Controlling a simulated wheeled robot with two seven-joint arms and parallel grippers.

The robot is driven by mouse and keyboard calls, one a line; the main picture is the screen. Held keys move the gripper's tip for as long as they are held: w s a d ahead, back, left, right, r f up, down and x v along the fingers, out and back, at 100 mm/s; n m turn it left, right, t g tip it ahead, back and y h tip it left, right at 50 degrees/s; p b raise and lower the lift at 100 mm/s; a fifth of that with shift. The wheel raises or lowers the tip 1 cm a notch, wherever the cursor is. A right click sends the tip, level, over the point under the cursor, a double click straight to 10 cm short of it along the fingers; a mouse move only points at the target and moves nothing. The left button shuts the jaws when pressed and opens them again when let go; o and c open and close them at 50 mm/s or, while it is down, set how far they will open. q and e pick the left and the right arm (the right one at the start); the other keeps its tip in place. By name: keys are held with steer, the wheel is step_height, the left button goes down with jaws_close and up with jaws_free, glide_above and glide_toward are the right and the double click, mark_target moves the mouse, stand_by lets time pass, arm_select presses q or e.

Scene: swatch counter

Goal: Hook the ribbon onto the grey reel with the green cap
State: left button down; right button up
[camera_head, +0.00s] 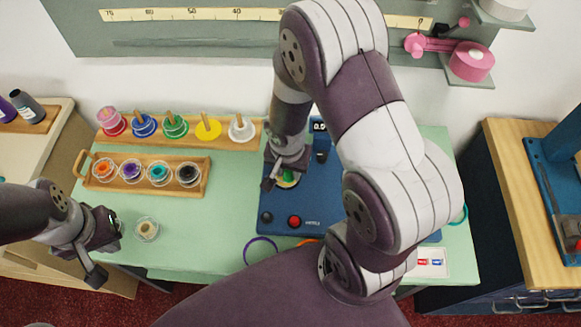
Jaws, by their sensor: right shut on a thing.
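My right gripper (283,170) is shut and points down over the blue machine, at its back left. A green round piece (288,178), which looks like the green cap, shows just under and beside its fingers. The grey reel below the cap is mostly hidden by the gripper, and I cannot make out what is between the fingers. I cannot pick out the ribbon. My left gripper (106,248) is open and empty at the front left of the green counter, left of a small clear spool (146,229).
The blue machine (268,195) has a black knob and a red button (294,221). A wooden rack (225,139) of coloured spools and a wooden tray (130,187) of dishes stand at left. A purple ring (260,240) lies in front.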

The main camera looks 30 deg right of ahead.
steer(key=shift+a+f+b, duration=0.1)
steer(key=shift+f+b, duration=0.35)
steer(key=shift+b, duration=0.05)
stand_by(0.7)
stand_by(0.7)
stand_by(0.4)
steer(key=shift+w+r+p, duration=0.1)
steer(key=shift+r+p, duration=0.3)
steer(key=shift+r, duration=0.2)
step_height(320, 180, up, 4)
steer(key=p, duration=0.3)
steer(key=shift+f, duration=0.15)
